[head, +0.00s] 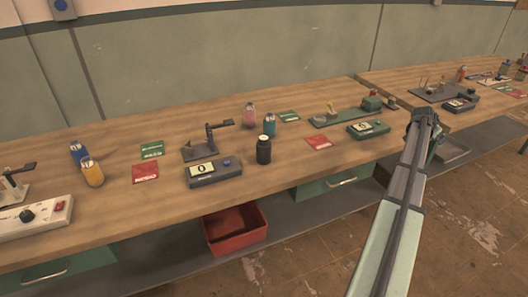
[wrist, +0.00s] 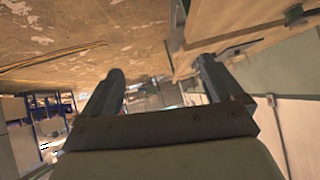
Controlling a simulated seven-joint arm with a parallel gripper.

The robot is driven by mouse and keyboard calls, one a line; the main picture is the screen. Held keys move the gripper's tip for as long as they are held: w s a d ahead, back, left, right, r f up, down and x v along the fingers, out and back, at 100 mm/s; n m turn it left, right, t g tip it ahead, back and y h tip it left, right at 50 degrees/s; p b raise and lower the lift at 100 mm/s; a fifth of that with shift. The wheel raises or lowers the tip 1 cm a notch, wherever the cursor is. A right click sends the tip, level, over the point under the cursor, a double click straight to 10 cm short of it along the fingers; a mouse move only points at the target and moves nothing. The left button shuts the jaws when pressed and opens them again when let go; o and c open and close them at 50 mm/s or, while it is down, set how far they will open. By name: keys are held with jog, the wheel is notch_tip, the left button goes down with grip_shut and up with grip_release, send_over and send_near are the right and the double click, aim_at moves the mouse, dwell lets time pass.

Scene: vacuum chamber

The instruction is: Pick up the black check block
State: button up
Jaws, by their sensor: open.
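I cannot pick out a black check block for certain. The clearest black object is a small upright bottle-shaped thing (head: 264,150) on the near bench, right of a grey scale (head: 215,172). My gripper (head: 422,120) is at the right in the head view, near the bench's front edge and well apart from the black thing. Its fingertips are hard to make out there. In the wrist view my gripper (wrist: 162,78) is open, with its two fingers spread and nothing between them. No black block shows clearly there.
The wooden bench (head: 110,215) also holds pink (head: 250,115), teal (head: 269,125), blue (head: 78,152) and yellow (head: 92,171) containers, red and green cards, and a green scale (head: 368,129). A red bin (head: 235,229) sits on the lower shelf. A second bench (head: 410,78) stands at the right.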

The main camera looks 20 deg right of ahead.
jog(key=w+a+r+m, duration=0.1)
jog(key=w+a+r, duration=0.3)
jog(key=w+r, duration=0.25)
jog(key=w+a+y, duration=0.2)
jog(key=w+a, duration=0.5)
jog(key=a, duration=0.4)
jog(key=w+a+y, duration=0.3)
jog(key=w+a, duration=0.3)
jog(key=a, duration=0.6)
notch_tip(320, 180, up, 3)
jog(key=n+g+y, duration=0.1)
jog(key=g+y, duration=0.1)
jog(key=y, duration=0.3)
send_over(264, 144)
jog(key=shift+w+f, duration=0.2)
jog(key=shift+w, duration=0.25)
notch_tip(264, 144, down, 7)
jog(key=shift+d+f, duration=0.1)
jog(key=shift+w+d+f, duration=0.1)
jog(key=shift+w+f, duration=0.05)
jog(key=shift+f, duration=0.85)
jog(key=shift+w+d+f, duration=0.1)
jog(key=shift+f, duration=0.85)
jog(key=shift+w+d+f, duration=0.1)
jog(key=shift+w+f, duration=0.05)
jog(key=shift+f, duration=0.85)
